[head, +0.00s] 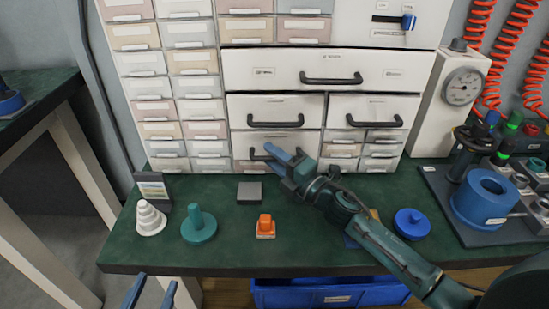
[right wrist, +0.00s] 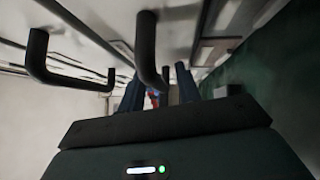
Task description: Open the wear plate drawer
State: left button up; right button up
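A white cabinet of drawers stands at the back of the green bench in the head view. The lower-left wide drawer (head: 240,146) has a black bar handle (head: 257,154), partly hidden by my right gripper. I cannot read which label says wear plate. My right gripper (head: 275,157) reaches in from the right with its blue fingers at that handle. In the right wrist view its two fingers (right wrist: 158,92) stand apart, with a black handle (right wrist: 150,50) close to them; firm contact cannot be told. My left gripper (head: 149,292) is open and empty at the bottom left.
Other drawers with black handles (head: 331,80) sit above. On the bench (head: 225,262) are a white stepped cone (head: 149,219), a teal knobbed disc (head: 198,228), a grey block (head: 249,192), an orange part (head: 265,227) and a blue disc (head: 411,224).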

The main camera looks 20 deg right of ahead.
grip_shut()
dwell(0.4)
